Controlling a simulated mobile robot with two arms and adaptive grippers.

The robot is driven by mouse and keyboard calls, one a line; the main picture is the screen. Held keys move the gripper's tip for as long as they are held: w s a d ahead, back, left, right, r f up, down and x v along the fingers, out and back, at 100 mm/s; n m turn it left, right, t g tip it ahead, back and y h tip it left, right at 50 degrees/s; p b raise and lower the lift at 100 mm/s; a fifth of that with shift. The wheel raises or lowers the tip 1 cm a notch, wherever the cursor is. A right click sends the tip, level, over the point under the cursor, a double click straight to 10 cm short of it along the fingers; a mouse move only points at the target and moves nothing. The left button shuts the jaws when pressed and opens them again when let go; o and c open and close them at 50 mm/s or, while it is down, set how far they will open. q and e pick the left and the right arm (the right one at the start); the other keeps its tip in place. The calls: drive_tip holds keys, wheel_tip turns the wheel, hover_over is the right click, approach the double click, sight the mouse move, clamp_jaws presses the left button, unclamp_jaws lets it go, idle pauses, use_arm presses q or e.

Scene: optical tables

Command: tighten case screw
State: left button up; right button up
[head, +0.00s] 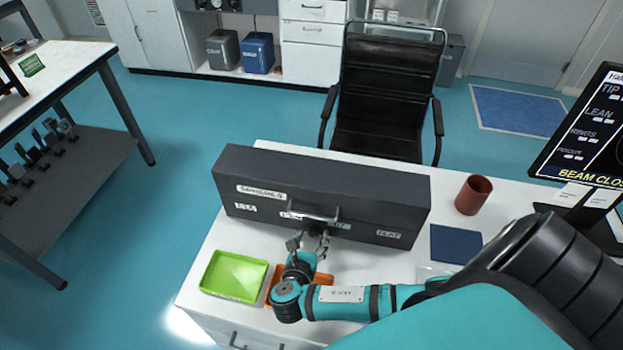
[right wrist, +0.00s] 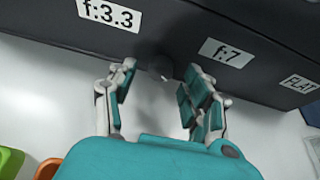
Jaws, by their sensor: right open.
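A long dark grey case (head: 320,185) with white labels lies across the white table, a handle on its front. In the right wrist view the case front (right wrist: 260,30) shows labels "f:3.3", "f:7" and "FLAT". A small dark round knob, seemingly the case screw (right wrist: 160,66), sticks out of the case front between two labels. My right gripper (head: 308,241) is at the case front, below the handle. In the right wrist view its open fingers (right wrist: 158,88) stand either side of the knob, apart from it. My left gripper is out of view.
On the white table (head: 215,245) a green tray (head: 234,276) and an orange tray (head: 272,280), partly hidden by my arm, lie near the gripper. A brown cup (head: 473,195), a dark blue pad (head: 455,244) and a monitor (head: 590,140) are to the right. A black chair (head: 385,95) stands behind.

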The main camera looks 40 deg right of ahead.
drive_tip(key=shift+w+d+f, duration=0.1)
drive_tip(key=shift+w+d, duration=0.05)
drive_tip(key=shift+d, duration=0.1)
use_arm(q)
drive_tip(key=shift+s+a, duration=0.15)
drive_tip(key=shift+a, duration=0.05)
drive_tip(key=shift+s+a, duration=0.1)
use_arm(e)
clamp_jaws()
drive_tip(key=shift+p, duration=0.35)
drive_tip(key=n+p, duration=0.1)
drive_tip(key=h+p, duration=0.1)
drive_tip(key=p, duration=0.1)
drive_tip(key=shift+w+a+r+n+g+p, duration=0.1)
drive_tip(key=shift+a+r+n+g+p, duration=0.05)
drive_tip(key=shift+r+n+g+p, duration=0.2)
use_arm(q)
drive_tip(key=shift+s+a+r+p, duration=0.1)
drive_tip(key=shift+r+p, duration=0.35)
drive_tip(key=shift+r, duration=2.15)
use_arm(e)
drive_tip(key=shift+f+n+g+h, duration=0.25)
drive_tip(key=shift+f+n+h, duration=0.1)
drive_tip(key=shift+n, duration=0.3)
unclamp_jaws()
